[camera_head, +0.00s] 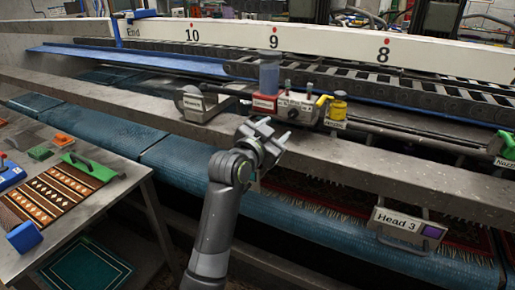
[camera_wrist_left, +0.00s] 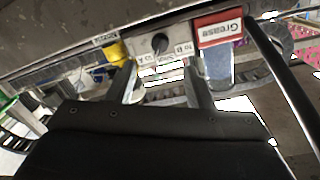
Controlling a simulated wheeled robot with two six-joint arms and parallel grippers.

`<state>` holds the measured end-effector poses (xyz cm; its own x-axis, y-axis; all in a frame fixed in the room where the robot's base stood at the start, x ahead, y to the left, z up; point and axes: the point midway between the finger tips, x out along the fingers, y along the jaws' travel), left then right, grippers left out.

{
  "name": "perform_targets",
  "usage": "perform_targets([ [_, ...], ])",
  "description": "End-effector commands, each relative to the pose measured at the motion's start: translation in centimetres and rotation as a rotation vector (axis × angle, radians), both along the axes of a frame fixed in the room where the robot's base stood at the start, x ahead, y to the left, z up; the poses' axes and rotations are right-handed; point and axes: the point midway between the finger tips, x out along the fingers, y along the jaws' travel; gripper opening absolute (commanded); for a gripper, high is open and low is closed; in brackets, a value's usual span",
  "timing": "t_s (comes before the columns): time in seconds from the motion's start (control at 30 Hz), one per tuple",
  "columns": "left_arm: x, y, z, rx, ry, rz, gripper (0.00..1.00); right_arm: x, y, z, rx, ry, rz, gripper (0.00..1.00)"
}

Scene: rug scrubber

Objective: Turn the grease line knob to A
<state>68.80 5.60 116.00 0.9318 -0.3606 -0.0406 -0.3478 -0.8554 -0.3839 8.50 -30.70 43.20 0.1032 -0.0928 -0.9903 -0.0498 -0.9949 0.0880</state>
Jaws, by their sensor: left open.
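The grease line unit is a grey box (camera_head: 298,107) on the metal beam, with a red label (camera_head: 264,103) by a blue-grey cylinder (camera_head: 269,73). In the left wrist view the label (camera_wrist_left: 219,29) reads "Grease" upside down. The dark round knob (camera_wrist_left: 160,43) sits on the box face beside small labels for A and B; which way it points is unclear. My left gripper (camera_head: 272,134) is just in front of and below the box. In the wrist view its two fingers (camera_wrist_left: 160,84) are apart, with the knob beyond the gap and no contact visible. My right gripper is not in view.
A yellow-topped part (camera_head: 338,106) stands right of the box, and a labelled metal bracket (camera_head: 196,103) stands left. The metal beam (camera_head: 370,170) runs below. A "Head 3" plate (camera_head: 402,222) hangs at right. A side table (camera_head: 100,205) with rug samples stands at left.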

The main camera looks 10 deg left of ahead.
Motion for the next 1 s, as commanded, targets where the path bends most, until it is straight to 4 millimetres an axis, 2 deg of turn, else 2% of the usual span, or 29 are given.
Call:
perform_targets([
  [0.3,-4.8,1.9,0.1,-0.001,0.0,0.0,0.47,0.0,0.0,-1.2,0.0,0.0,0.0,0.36],
  [0.5,-7.0,2.7,0.2,0.0,-0.001,0.0,0.47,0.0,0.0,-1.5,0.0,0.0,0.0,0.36],
  [0.7,-7.9,3.0,0.3,0.0,0.0,-0.001,0.47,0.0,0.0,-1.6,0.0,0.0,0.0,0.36],
  [1.0,-7.9,3.0,0.3,0.0,0.001,-0.001,0.47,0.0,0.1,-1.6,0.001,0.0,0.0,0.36],
])
